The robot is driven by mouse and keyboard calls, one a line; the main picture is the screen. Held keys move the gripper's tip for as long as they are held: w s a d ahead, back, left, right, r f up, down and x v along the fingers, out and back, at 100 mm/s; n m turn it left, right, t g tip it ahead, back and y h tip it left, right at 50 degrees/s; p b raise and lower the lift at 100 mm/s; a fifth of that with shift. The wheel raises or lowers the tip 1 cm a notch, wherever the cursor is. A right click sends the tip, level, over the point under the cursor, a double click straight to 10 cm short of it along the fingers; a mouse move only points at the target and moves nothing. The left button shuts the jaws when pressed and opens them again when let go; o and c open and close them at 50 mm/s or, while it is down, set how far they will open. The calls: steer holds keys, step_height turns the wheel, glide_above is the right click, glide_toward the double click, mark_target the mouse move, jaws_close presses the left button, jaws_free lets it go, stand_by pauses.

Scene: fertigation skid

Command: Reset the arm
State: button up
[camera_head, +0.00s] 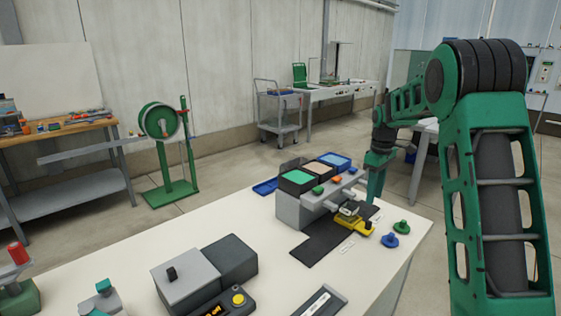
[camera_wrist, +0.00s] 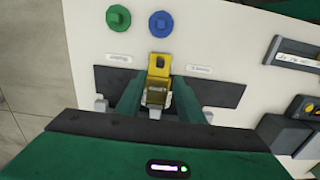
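My gripper (camera_head: 373,186) points down over the white table, by the right end of the grey skid block. In the wrist view its two green fingers (camera_wrist: 158,92) stand apart. A yellow part with a clear, grey-framed piece (camera_wrist: 157,80) shows between them. The fingers look clear of it, though their depth against it is hard to judge. The yellow part also shows in the head view (camera_head: 358,223), resting over the black mat. My arm reaches in from the right of the head view, bent at the elbow.
The grey block (camera_head: 292,211) carries green, tan and blue bins. A green knob (camera_head: 401,227) and a blue knob (camera_head: 390,240) lie near the table's right edge. A grey box (camera_head: 187,277) and a control box with a yellow button (camera_head: 238,299) stand in front.

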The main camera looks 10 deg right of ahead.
steer(key=s+r+m, duration=0.3)
steer(key=s, duration=0.7)
steer(key=s+r+m, duration=0.3)
steer(key=s, duration=0.7)
steer(key=s+a+f+m, duration=0.2)
steer(key=s+m, duration=0.1)
steer(key=s, duration=0.9)
steer(key=s+a+f+m, duration=0.2)
steer(key=s+m, duration=0.2)
steer(key=s, duration=0.8)
steer(key=shift+w+f, duration=0.25)
steer(key=shift+w, duration=0.3)
